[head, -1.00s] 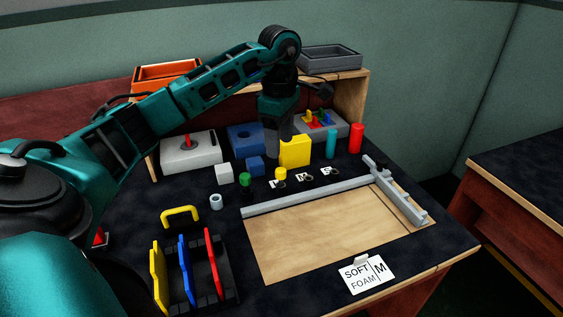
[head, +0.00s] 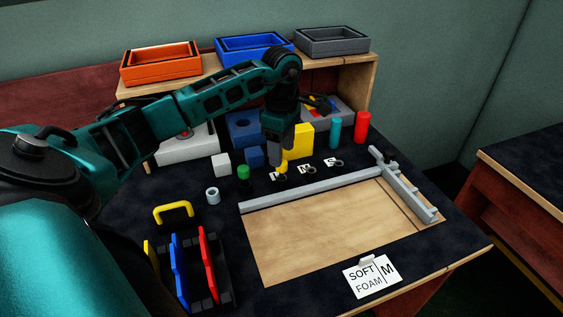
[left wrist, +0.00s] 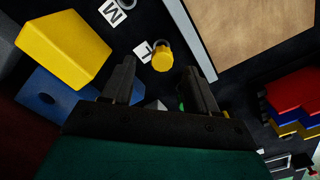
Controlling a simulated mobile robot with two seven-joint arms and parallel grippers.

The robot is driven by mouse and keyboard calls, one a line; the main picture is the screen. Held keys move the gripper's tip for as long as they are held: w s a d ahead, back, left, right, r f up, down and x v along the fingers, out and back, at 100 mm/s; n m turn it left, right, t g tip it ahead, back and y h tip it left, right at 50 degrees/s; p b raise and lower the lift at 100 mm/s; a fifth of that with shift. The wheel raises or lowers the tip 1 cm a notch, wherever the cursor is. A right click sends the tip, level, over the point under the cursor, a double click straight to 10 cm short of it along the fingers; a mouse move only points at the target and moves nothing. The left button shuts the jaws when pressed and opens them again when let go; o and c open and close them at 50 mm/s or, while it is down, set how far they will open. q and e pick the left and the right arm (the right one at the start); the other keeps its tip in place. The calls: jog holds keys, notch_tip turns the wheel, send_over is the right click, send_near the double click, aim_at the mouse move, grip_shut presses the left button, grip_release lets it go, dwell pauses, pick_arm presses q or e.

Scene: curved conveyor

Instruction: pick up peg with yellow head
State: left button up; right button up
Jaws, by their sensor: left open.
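The peg with the yellow head (head: 284,160) stands on the dark table, just in front of the yellow block, partly hidden by my left gripper (head: 276,158) in the head view. In the left wrist view the round yellow head (left wrist: 161,58) appears between and slightly beyond the fingertips of my left gripper (left wrist: 160,74). The fingers are apart with nothing held between them. A peg with a green head (head: 243,172) stands to the left of the gripper; only a sliver of green shows in the left wrist view. My right gripper is not in view.
A yellow block (head: 302,140) and blue blocks (head: 254,157) stand close to the gripper. Rings with label cards (head: 306,170) lie to the right. A grey rail (head: 310,190) edges the wooden board (head: 310,235) in front. Trays (head: 331,42) sit on the shelf behind.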

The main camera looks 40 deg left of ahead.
aim_at(281, 173)
pick_arm(q)
notch_tip(281, 173, down, 5)
jog(key=shift+s+d+r, duration=0.1)
grip_shut()
dwell(0.6)
jog(key=shift+r, duration=0.15)
